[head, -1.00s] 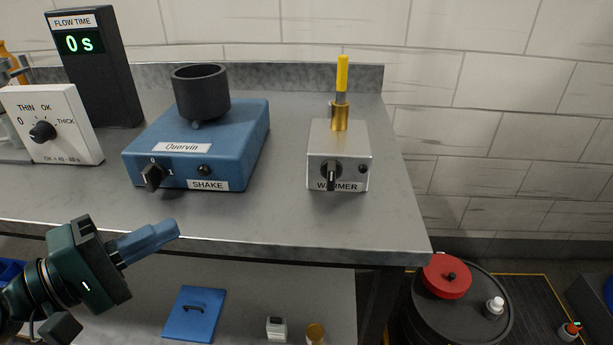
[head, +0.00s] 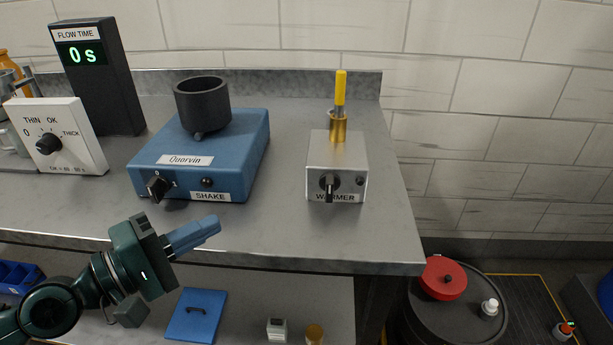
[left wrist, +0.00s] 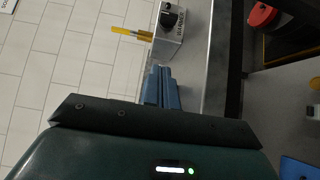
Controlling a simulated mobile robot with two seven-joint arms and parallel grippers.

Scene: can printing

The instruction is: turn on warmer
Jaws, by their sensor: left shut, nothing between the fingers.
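The warmer (head: 337,160) is a small grey metal box near the right end of the bench. Its black knob (head: 329,184) is on the front face, with a small dark round lamp to its right. A yellow-handled tool stands in a brass holder (head: 338,126) on top. The warmer also shows in the left wrist view (left wrist: 166,46), beyond the fingertips. My right gripper is not in view.
A blue shaker (head: 240,150) with a black cup stands left of the warmer. A white dial box (head: 75,150) and a dark flow-time display (head: 105,95) stand further left. The bench front between shaker and warmer is clear. A black drum (head: 470,315) stands at lower right.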

